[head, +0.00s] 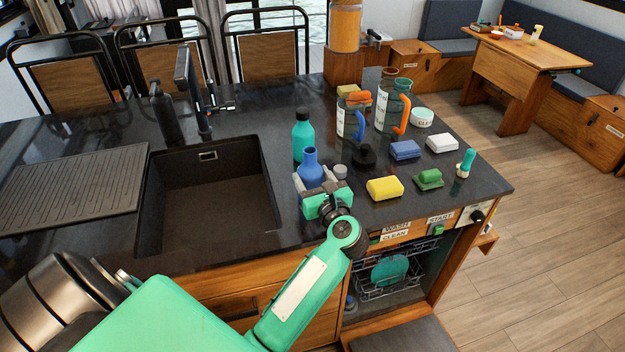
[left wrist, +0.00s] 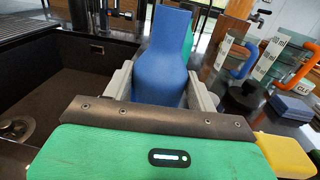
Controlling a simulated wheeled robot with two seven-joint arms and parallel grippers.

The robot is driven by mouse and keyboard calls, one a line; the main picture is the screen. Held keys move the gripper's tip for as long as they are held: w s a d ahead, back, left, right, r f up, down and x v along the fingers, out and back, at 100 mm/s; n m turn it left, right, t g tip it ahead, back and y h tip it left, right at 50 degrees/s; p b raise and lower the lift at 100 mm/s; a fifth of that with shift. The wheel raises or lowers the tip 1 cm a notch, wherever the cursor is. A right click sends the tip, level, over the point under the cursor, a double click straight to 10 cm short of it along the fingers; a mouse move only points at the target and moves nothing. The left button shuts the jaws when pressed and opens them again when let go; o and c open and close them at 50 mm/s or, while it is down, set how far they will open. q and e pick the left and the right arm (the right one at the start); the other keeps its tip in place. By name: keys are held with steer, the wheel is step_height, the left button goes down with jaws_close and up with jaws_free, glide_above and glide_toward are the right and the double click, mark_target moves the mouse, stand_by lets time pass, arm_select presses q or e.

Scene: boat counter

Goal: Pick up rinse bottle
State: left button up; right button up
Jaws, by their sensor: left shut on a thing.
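A blue bottle (head: 310,164) with a narrow neck is upright at the counter's front, just right of the sink. My left gripper (head: 320,181) is shut on its body, with one grey finger on each side. In the left wrist view the blue bottle (left wrist: 163,62) stands between the two fingers, its lower part hidden behind the gripper's body. I cannot tell whether its base touches the counter. A teal bottle (head: 303,137) with a black cap stands just behind it. My right gripper is not in view.
The sink (head: 212,198) with its tall tap (head: 188,85) is to the left. To the right are a yellow sponge (head: 385,188), a green brush (head: 429,180), a black round item (head: 364,157), a blue block (head: 405,149) and labelled jugs (head: 388,105). An open dishwasher rack (head: 390,275) is below.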

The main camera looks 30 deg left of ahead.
arm_select(q)
step_height(320, 180, up, 20)
steer(key=b, duration=0.1)
steer(key=shift+f+b, duration=0.25)
steer(key=shift+b, duration=0.15)
